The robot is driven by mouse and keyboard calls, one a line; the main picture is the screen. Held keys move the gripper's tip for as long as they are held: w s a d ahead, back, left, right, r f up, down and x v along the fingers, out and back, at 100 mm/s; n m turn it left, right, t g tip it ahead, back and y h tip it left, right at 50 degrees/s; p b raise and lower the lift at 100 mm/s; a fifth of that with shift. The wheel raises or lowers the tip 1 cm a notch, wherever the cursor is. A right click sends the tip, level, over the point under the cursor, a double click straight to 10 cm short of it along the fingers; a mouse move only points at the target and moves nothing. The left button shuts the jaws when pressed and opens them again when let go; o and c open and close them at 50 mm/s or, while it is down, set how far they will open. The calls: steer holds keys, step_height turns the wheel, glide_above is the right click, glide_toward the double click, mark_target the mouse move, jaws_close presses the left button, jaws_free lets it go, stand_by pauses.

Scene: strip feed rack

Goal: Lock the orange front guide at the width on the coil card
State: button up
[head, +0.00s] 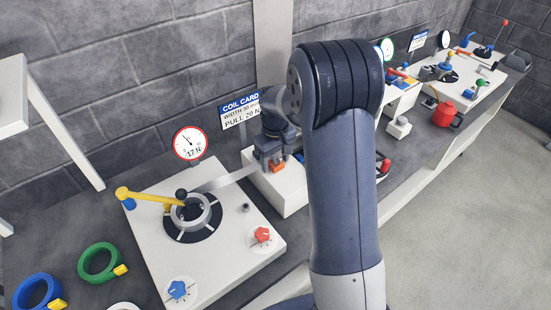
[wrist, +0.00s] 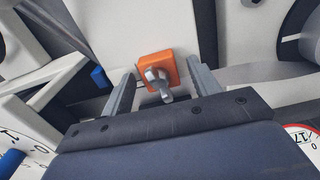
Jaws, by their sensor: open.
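The orange front guide (head: 278,166) shows in the head view as a small block on a white block, just below my gripper (head: 268,158). In the wrist view the orange guide (wrist: 158,68) carries a grey metal lock screw with a small lever (wrist: 157,82). My gripper (wrist: 155,95) is open, with one finger on each side of the guide and a gap to it. Nothing is between the fingertips except the guide and its screw in line of sight; I cannot tell the depth. The coil card (head: 240,108) reads a width, partly hard to read, and pull 20 N.
A white reel plate (head: 150,240) with a grey hub, yellow arm (head: 150,197) and red and blue knobs lies left. A grey strip (head: 225,180) runs to the guide block. A round gauge (head: 188,143) reads about 17 N. Green and blue rings lie front left.

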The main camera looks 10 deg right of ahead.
step_height(320, 180, up, 11)
steer(key=shift+f+b, duration=0.1)
steer(key=shift+b, duration=0.5)
steer(key=shift+f, duration=0.1)
step_height(320, 180, down, 11)
steer(key=shift+s+r+p, duration=0.1)
steer(key=shift+p, duration=0.65)
steer(key=shift+s+d+r, duration=0.25)
steer(key=shift+s+r, duration=0.25)
steer(key=shift+s, duration=0.05)
steer(key=shift+s+d+r, duration=0.25)
steer(key=shift+s+r, duration=0.25)
steer(key=shift+s, duration=0.05)
steer(key=shift+w+a+r, duration=0.1)
steer(key=shift+w, duration=0.15)
steer(key=shift+r, duration=0.15)
